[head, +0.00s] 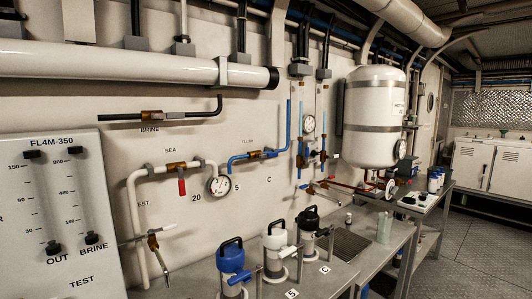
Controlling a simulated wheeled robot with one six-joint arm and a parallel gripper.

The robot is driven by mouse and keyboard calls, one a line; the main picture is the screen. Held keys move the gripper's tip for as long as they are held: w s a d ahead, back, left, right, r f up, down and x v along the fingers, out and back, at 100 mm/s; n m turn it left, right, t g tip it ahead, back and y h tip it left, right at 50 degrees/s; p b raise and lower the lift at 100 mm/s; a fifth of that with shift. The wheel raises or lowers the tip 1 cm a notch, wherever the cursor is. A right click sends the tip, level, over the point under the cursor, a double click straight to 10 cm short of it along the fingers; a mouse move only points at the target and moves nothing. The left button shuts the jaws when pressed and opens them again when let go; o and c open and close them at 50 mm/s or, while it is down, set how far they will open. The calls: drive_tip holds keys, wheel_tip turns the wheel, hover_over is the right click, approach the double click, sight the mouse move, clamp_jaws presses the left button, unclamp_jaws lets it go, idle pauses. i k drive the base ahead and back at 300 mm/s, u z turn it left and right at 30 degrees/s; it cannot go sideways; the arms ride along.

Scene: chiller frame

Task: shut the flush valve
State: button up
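A blue pipe run (289,122) is on the white wall panel near the middle of the head view. A small brass-coloured valve with blue parts (262,154) sits in its level stretch. The small label (248,141) above it is blurred but looks like FLUSH. The valve's lever seems to lie along the pipe, but it is too small to be sure. My gripper is not in view, and nothing is seen touching this valve.
A SEA valve with a hanging red lever (181,186), a pressure gauge (219,185) and a BRINE valve (152,115) are nearby. Blue-lidded (231,259), white-lidded (275,237) and black-lidded (309,219) canisters stand below. Grey floor (470,248) is open at the right.

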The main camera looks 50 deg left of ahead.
sight(272, 155)
drive_tip(key=u, duration=0.65)
drive_tip(key=i, duration=1.05)
drive_tip(key=u, duration=1)
